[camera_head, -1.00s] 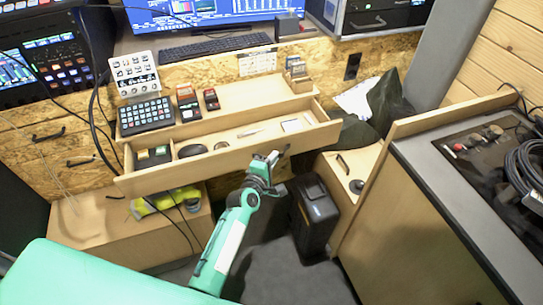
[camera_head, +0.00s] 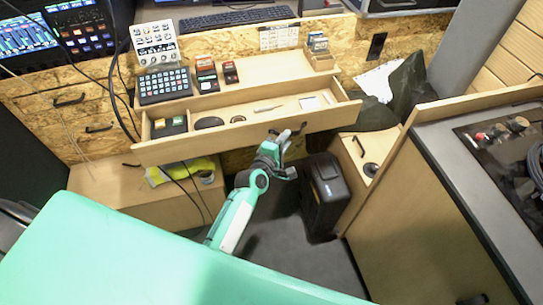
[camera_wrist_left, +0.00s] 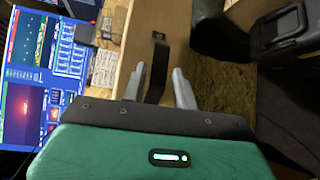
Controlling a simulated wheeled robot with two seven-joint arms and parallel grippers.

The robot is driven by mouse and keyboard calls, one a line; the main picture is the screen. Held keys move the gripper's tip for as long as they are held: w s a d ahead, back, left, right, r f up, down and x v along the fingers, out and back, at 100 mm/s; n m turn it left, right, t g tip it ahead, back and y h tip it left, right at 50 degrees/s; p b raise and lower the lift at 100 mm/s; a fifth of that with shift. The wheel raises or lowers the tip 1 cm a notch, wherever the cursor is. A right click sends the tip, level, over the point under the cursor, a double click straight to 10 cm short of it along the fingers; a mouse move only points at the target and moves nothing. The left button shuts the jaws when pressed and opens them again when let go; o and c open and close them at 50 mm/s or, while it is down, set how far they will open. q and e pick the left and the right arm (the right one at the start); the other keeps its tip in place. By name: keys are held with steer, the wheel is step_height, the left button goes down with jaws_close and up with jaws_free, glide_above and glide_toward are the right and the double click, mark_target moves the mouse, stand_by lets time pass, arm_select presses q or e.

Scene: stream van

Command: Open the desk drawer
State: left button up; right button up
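The desk drawer (camera_head: 240,135) is pulled out below the desk shelf, and its inside shows, with small items in its compartments. A dark bar handle (camera_wrist_left: 157,70) is on its front; in the head view it shows small near the gripper. My left gripper (camera_head: 284,139) is at the drawer front, right of its middle. In the left wrist view its two grey fingers (camera_wrist_left: 159,86) stand apart with the handle between them. Clear gaps show beside the handle, though I cannot tell whether either finger touches it. My right gripper is not in view.
A black bin-like case (camera_head: 325,195) stands on the floor right of my left arm. A wooden cabinet with a grey top (camera_head: 425,150) is at the right. A low wooden box (camera_head: 110,190) lies under the drawer. A button pad (camera_head: 165,85) sits on the shelf.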

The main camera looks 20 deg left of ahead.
arm_select(q)
steer(key=v, duration=1.1)
steer(key=shift+s, duration=0.15)
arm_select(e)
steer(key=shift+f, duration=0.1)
arm_select(q)
steer(key=shift+f, duration=0.15)
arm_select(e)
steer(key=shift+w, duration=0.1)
